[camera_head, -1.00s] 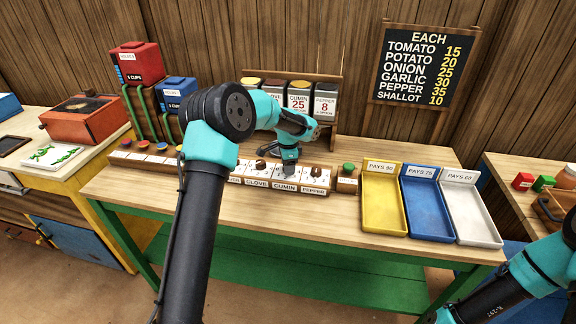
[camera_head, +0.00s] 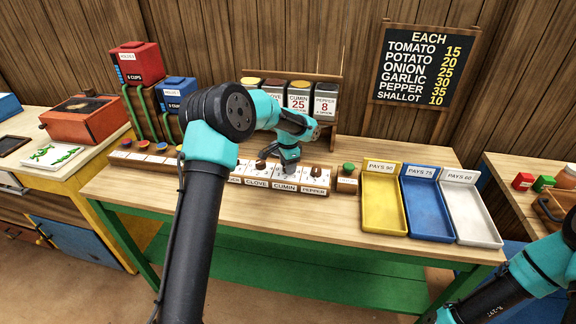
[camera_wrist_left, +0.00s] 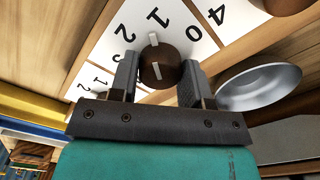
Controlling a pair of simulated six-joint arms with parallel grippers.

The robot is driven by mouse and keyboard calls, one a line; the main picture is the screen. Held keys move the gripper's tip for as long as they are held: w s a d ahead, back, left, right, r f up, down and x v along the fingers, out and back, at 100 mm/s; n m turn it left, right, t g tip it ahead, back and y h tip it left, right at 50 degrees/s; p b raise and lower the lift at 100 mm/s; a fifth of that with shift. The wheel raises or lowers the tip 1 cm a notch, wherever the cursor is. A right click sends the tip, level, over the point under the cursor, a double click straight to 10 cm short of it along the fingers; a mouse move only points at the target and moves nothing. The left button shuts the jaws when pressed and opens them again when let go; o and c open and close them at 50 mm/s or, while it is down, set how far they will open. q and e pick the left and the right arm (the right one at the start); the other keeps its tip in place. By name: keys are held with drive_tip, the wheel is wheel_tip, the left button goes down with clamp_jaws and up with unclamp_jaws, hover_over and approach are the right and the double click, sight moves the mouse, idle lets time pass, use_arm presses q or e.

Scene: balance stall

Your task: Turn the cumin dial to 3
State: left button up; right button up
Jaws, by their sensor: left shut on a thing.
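The cumin dial (camera_wrist_left: 172,74) is a round brown knob with a white stripe, on a white card with black numerals. My left gripper (camera_head: 288,168) is over the dial row, just above the CUMIN label (camera_head: 284,188). Its two fingers are shut on the cumin dial, one on each side. In the head view the gripper hides the dial. My right arm shows at the lower right, its gripper out of frame.
The clove dial (camera_head: 261,165) and pepper dial (camera_head: 316,171) sit close on either side. A block with a green button (camera_head: 348,169) stands right of the row. Yellow (camera_head: 370,222), blue (camera_head: 430,225) and white (camera_head: 485,230) trays lie farther right. Spice jars stand behind.

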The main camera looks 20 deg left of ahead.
use_arm(q)
drive_tip(key=n, duration=1.1)
drive_tip(key=shift+n, duration=2.3)
drive_tip(key=o, duration=0.9)
